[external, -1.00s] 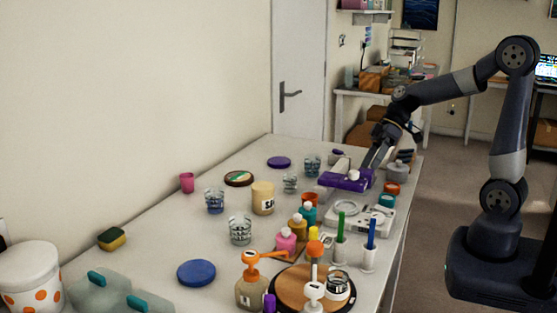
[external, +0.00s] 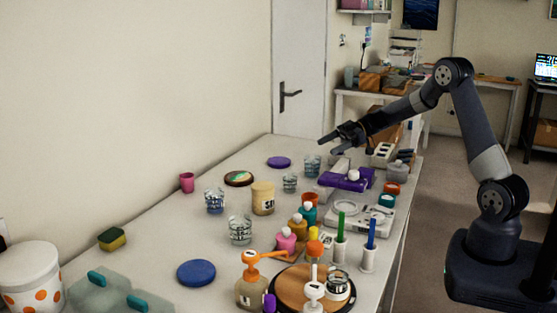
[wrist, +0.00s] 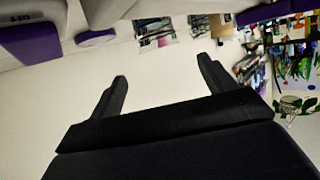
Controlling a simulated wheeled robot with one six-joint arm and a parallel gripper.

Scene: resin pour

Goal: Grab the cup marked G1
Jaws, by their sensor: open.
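Several clear glass cups stand on the table; I cannot read G1 on any of them. One cup (external: 312,167) is at the far end, a smaller cup (external: 290,185) is nearer, and two more cups, one by the tan jar (external: 215,202) and one closer (external: 240,231), stand on the left side. Another glass (external: 337,287) is on the round wooden board. My gripper (external: 326,147) is open and empty above the table's far part, over the far cup's right side in the picture. In the wrist view the open fingers (wrist: 163,72) have only pale surface between them.
A purple device (external: 347,182) sits right of the far cups. A tan jar (external: 263,199), pump bottles (external: 285,240) and pen holders (external: 340,248) crowd the middle and right. A pink cup (external: 187,182) and a blue disc (external: 196,272) stand left, with bare table between.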

